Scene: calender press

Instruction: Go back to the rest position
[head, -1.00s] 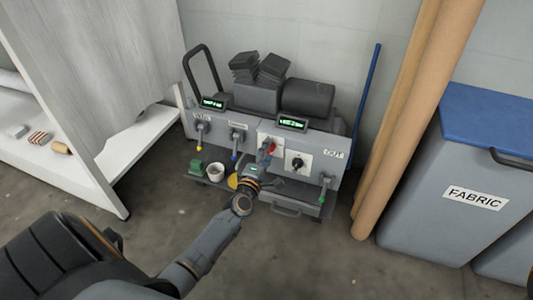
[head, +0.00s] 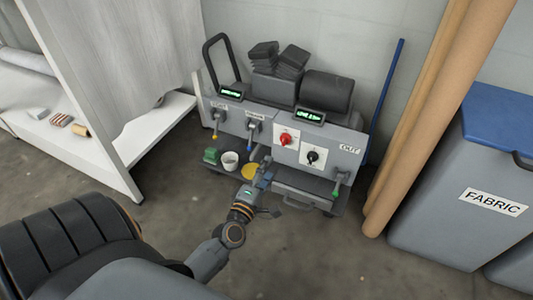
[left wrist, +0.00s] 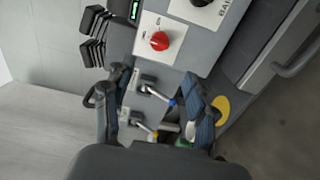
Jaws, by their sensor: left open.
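My left gripper (head: 262,176) is in front of the calender press (head: 318,150), low and apart from its front panel. In the left wrist view its two fingers (left wrist: 160,100) stand wide apart with nothing between them. The red knob (head: 286,139) on a white plate shows uncovered; it also shows in the left wrist view (left wrist: 159,41). A black knob (head: 312,157) sits to its right. My right gripper is in neither view.
Levers with yellow (head: 215,135), blue (head: 250,150) and green (head: 336,192) tips hang from the panel. A white cup (head: 230,161), green block (head: 211,156) and yellow disc (head: 250,171) are on the lower shelf. A FABRIC bin (head: 450,215) stands right. Floor in front is clear.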

